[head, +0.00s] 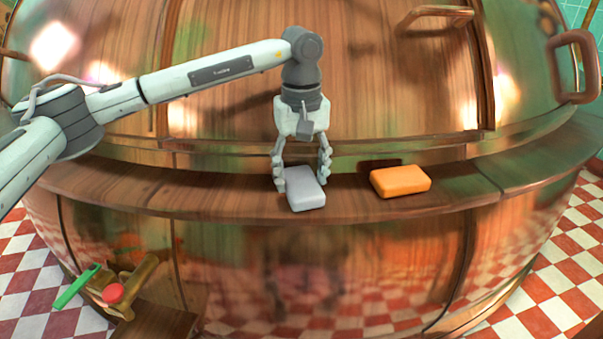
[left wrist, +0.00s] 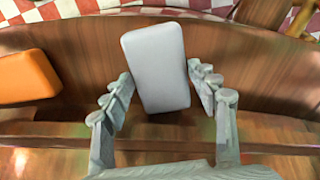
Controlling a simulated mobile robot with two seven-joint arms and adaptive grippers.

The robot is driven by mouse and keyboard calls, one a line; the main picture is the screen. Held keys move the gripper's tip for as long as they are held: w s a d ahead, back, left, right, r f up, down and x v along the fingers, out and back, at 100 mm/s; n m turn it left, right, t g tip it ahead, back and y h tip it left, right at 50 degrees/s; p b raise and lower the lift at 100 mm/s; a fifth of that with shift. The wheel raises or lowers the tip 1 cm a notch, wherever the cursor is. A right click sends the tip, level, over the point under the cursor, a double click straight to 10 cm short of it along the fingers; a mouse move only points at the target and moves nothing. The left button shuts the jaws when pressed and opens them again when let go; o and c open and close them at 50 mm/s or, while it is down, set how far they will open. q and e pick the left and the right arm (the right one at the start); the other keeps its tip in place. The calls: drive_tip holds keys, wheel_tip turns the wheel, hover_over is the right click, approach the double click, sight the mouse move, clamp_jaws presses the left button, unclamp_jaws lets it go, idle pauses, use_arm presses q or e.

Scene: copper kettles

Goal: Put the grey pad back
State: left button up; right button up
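The grey pad (head: 304,188) is a light grey block with rounded edges, at the curved wooden ledge (head: 232,198) of the big copper-brown kettle. My left gripper (head: 302,176) points down with one finger along each long side of it. In the left wrist view, the grey pad (left wrist: 157,66) fills the space between the fingertips (left wrist: 160,72), which appear to press on both sides. It looks larger than the orange pad there, so it seems a little above the ledge; its underside is hidden. My right gripper is in neither view.
An orange pad (head: 400,181) lies on the ledge to the right, in front of a dark rectangular patch (head: 378,165). A wooden stand with a green piece (head: 76,287) and a red ball (head: 113,293) is at lower left. The ledge farther left is clear.

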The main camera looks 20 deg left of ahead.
sight(302, 181)
use_arm(q)
drive_tip(key=shift+o, duration=1.3)
drive_tip(key=shift+r, duration=0.1)
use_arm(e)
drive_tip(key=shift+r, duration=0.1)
use_arm(q)
wheel_tip(302, 181, up, 12)
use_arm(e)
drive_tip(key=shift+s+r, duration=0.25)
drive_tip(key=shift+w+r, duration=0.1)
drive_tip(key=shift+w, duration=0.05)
